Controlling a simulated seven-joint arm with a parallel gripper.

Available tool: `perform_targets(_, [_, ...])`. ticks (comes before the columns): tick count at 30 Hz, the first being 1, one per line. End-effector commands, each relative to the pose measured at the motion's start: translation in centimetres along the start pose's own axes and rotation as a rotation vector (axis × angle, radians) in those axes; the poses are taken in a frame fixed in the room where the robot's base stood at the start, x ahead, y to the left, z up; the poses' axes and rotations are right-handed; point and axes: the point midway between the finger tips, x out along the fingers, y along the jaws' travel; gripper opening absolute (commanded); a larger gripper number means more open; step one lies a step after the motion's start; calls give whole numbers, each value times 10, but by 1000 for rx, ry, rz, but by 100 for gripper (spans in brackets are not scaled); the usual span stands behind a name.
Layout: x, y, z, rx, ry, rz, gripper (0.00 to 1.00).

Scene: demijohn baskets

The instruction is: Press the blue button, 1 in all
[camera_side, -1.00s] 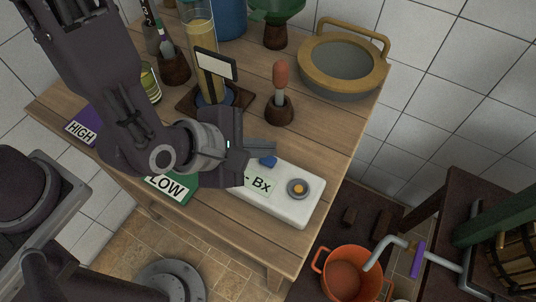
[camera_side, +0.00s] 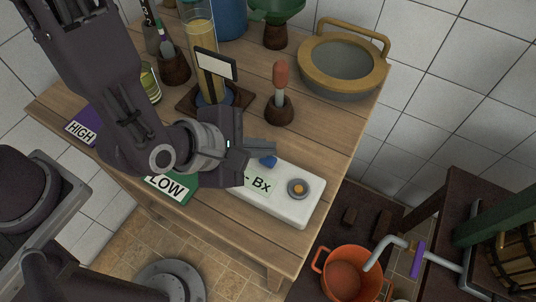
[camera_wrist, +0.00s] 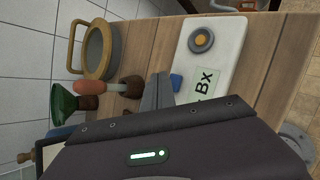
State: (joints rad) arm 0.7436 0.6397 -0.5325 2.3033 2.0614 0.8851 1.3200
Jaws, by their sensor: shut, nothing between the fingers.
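A white box (camera_side: 283,209) with a pale green label reading "Bx" lies on the wooden table; it also shows in the wrist view (camera_wrist: 215,48). A small blue button (camera_side: 267,161) sits at its upper edge, near the label, and shows in the wrist view (camera_wrist: 176,82). A round grey-ringed button with an amber centre (camera_side: 298,188) is at the box's other end. My gripper (camera_side: 275,147) is shut and empty. Its fingertips are close beside the blue button in the wrist view (camera_wrist: 160,83); I cannot tell whether they touch it.
A wooden-handled tool (camera_side: 280,77) stands in a holder behind the fingertips. A round wood-rimmed vessel (camera_side: 345,65) is at the back right. A green "LOW" card (camera_side: 171,188) and a purple "HIGH" card (camera_side: 80,128) lie at the left. An orange bucket (camera_side: 348,278) stands below.

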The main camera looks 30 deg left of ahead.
Motion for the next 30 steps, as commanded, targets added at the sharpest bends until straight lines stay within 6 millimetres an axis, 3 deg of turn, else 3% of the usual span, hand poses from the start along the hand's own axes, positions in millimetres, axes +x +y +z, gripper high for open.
perform_targets(30, [5, -5, -4, 2, 1, -2, 0])
